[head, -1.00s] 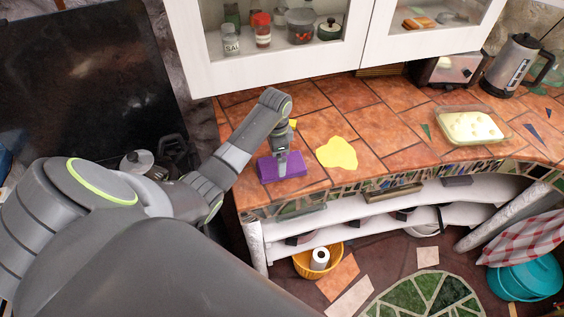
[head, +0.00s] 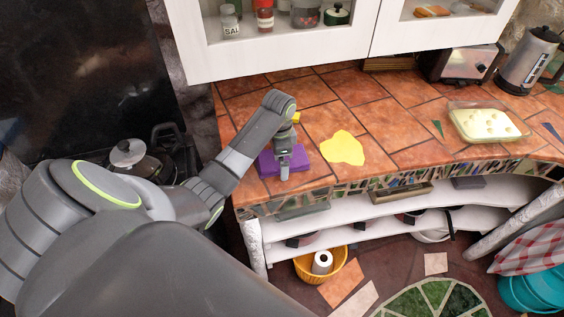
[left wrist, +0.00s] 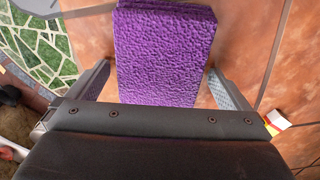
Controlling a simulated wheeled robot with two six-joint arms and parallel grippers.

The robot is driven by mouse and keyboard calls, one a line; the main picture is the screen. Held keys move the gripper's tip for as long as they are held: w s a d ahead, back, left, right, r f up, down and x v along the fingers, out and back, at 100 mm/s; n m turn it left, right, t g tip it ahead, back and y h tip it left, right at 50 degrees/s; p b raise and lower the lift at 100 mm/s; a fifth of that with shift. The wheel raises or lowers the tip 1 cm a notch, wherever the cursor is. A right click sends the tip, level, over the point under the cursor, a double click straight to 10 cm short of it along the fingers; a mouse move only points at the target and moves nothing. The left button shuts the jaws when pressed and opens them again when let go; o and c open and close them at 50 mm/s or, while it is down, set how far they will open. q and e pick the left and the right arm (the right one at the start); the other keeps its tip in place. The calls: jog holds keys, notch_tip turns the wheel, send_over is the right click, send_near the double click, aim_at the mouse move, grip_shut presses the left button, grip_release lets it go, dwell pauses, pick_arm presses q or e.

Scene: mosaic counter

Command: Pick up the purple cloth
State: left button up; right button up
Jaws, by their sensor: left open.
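The purple cloth (head: 299,163) lies folded flat on the tiled counter near its front left edge. It also fills the upper middle of the left wrist view (left wrist: 163,50), with a textured surface. My left gripper (head: 284,174) is over the cloth, pointing down. In the left wrist view its two fingers (left wrist: 160,84) are apart, one on each side of the cloth. I cannot tell whether the fingers touch it. My right gripper is not in view.
A yellow cloth (head: 342,148) lies on the counter just right of the purple one. A glass dish (head: 488,126), a toaster (head: 463,61) and a kettle (head: 527,62) stand farther right. White cabinets (head: 290,62) hang above the back. A pot (head: 132,158) is at left.

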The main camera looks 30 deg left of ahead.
pick_arm(q)
jog(key=shift+r, duration=0.1)
jog(key=shift+c, duration=1.3)
jog(key=c, duration=0.8)
jog(key=shift+o, duration=0.2)
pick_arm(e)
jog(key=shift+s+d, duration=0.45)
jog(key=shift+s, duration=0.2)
pick_arm(q)
jog(key=shift+r, duration=0.25)
notch_tip(320, 180, up, 5)
jog(key=shift+f+b, duration=0.1)
jog(key=shift+b, duration=0.4)
notch_tip(320, 180, up, 3)
jog(key=p, duration=0.3)
jog(key=shift+f, duration=0.1)
jog(key=shift+r+p, duration=0.95)
jog(key=shift+p, duration=0.15)
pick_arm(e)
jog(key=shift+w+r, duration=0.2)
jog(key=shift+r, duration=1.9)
